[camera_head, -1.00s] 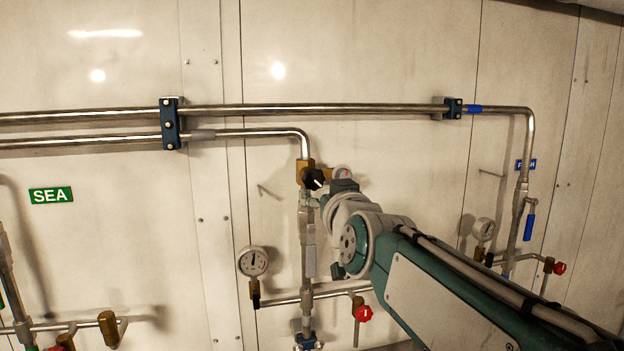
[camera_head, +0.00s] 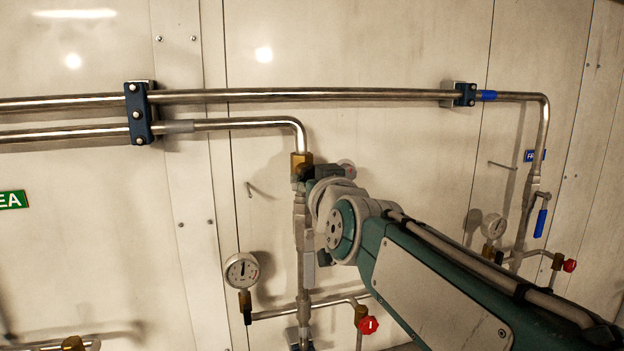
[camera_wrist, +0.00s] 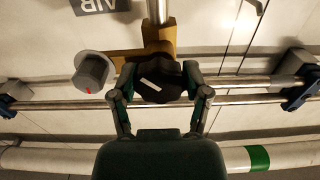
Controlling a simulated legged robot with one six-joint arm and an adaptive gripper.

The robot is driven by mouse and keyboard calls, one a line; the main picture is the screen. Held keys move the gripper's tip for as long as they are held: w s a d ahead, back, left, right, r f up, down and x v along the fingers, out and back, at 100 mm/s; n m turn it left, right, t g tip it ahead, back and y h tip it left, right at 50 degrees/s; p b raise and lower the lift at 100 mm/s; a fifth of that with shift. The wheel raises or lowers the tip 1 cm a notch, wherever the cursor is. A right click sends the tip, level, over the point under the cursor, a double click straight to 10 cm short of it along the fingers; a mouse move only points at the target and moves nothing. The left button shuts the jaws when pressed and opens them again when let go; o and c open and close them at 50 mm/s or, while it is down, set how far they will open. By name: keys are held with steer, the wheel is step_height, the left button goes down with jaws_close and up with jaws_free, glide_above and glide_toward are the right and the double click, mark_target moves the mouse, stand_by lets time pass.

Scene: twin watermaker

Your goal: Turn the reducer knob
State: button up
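The black reducer knob (camera_wrist: 158,84), with a white pointer line, sits on a brass body (camera_wrist: 160,40) in the wrist view. My gripper (camera_wrist: 159,72) has one finger on each side of the knob, spread apart; I cannot tell whether they touch it. In the head view my gripper (camera_head: 305,174) is at the brass body (camera_head: 301,162) under the pipe bend, and it hides the knob there.
A small grey round part with a red mark (camera_wrist: 92,72) is beside the knob. Steel pipes (camera_head: 300,95) run along the wall, held by blue clamps (camera_head: 139,113).

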steer(key=shift+c, duration=0.7)
steer(key=shift+n, duration=1.4)
steer(key=o, duration=1.1)
steer(key=shift+w, duration=0.1)
steer(key=shift+o, duration=0.2)
steer(key=shift+a, duration=0.1)
steer(key=v, duration=0.7)
steer(key=shift+f, duration=0.1)
